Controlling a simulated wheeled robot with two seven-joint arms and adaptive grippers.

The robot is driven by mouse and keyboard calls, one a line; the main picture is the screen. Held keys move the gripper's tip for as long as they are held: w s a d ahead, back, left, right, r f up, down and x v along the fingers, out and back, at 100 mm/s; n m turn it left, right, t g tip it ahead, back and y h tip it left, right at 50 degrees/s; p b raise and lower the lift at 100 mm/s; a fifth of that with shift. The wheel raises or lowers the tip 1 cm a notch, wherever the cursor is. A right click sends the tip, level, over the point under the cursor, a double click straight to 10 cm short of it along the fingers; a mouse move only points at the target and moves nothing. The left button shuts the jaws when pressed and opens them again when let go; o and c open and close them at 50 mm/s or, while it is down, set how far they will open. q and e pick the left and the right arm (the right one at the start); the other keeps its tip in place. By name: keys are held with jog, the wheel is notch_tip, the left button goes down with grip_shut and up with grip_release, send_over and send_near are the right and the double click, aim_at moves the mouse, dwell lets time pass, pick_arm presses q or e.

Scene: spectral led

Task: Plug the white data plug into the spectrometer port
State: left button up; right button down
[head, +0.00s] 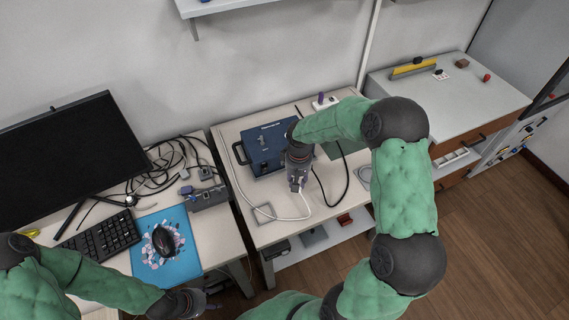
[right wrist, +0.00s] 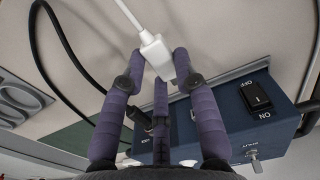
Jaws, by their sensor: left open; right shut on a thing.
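The spectrometer is a dark blue box (head: 262,146) on the middle table; in the right wrist view its panel (right wrist: 228,125) shows an ON/OFF rocker switch and a small toggle. My right gripper (head: 297,185) is in front of the box, shut on the white data plug (right wrist: 157,55), whose white cable leads up out of the wrist view. The plug is held between the fingertips, apart from the panel. The fingers partly cover the panel, and I cannot make out the port clearly. My left gripper (head: 192,303) is open and empty at the bottom, beyond the desk's front edge.
A black cable (right wrist: 60,40) loops beside the box and ends in a dark plug at its panel. A white power strip (head: 325,103) stands behind. The left desk holds a monitor, keyboard (head: 100,238), mouse (head: 163,240) and tangled cables. Small items lie on the right cabinet.

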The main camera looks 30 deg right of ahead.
jog(key=shift+w+d, duration=0.2)
jog(key=shift+w, duration=1.1)
jog(key=shift+w+d, duration=0.15)
jog(key=shift+w, duration=1.15)
jog(key=c, duration=1.7)
grip_release()
grip_shut()
